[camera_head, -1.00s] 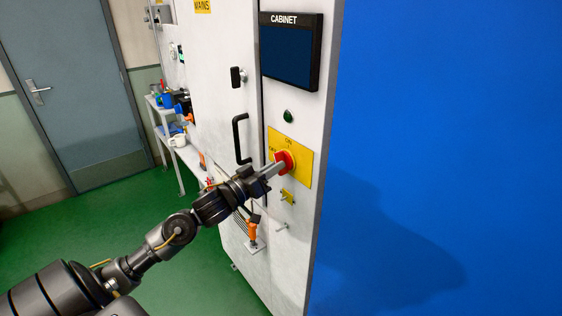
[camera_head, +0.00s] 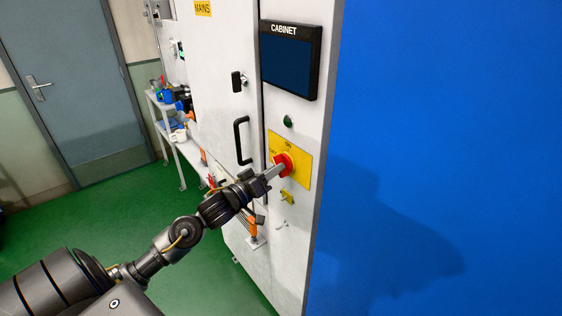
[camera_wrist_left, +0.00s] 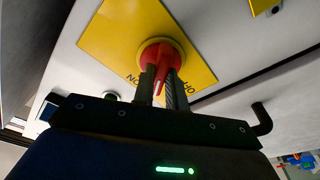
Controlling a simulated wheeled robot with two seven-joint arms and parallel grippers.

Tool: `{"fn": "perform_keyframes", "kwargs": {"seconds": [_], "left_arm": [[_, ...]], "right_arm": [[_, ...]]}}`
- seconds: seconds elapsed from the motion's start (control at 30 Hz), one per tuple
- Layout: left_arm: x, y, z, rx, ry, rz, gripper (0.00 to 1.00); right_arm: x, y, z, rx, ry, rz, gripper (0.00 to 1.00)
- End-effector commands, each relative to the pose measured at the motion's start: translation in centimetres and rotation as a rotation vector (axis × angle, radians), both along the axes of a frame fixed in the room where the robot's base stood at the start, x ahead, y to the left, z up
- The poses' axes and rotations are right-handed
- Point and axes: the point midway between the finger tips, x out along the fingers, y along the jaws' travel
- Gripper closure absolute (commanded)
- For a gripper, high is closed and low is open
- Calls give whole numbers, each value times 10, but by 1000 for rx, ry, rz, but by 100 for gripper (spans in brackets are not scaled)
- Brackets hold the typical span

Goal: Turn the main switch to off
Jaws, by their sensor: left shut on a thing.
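The main switch (camera_head: 286,161) is a red rotary knob on a yellow plate (camera_head: 303,150) with "ON" and "OFF" lettering, on the white cabinet front. My left gripper (camera_head: 276,169) reaches it from the lower left. In the left wrist view, the gripper's two fingers (camera_wrist_left: 162,88) lie on either side of the grip of the red switch (camera_wrist_left: 160,54), shut on it. The yellow plate (camera_wrist_left: 112,32) shows behind, its lettering upside down and partly covered by the fingers. I cannot tell the knob's exact setting. My right gripper is not in view.
A screen marked "CABINET" (camera_head: 290,58) and a green button (camera_head: 288,121) are above the switch. A black door handle (camera_head: 241,141) is to its left. A small yellow latch (camera_head: 288,197) is below. A blue panel (camera_head: 440,150) fills the right side.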

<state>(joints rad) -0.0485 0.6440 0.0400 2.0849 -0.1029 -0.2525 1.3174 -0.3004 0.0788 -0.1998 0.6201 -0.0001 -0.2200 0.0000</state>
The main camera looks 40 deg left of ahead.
Motion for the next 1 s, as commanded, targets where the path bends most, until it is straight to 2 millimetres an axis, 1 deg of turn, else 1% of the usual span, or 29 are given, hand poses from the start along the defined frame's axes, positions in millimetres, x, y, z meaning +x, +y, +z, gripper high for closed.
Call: {"fn": "perform_keyframes", "kwargs": {"seconds": [0.03, 0.3, 0.43, 0.77, 0.87, 1.0], "left_arm": [[0, 1, 4, -16, 3, 2, 100], [0, 0, 3, -93, 25, 2, 100], [0, 0, 2, -167, 46, 2, 100], [0, 0, 2, -188, 52, 2, 100], [0, 0, 3, -281, 79, 1, 100], [0, 0, 3, -464, 135, 2, 100]], "right_arm": [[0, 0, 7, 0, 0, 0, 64], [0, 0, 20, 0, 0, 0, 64], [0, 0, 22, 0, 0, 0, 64], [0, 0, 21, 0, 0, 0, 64], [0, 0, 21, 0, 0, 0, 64], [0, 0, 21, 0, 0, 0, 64]]}}
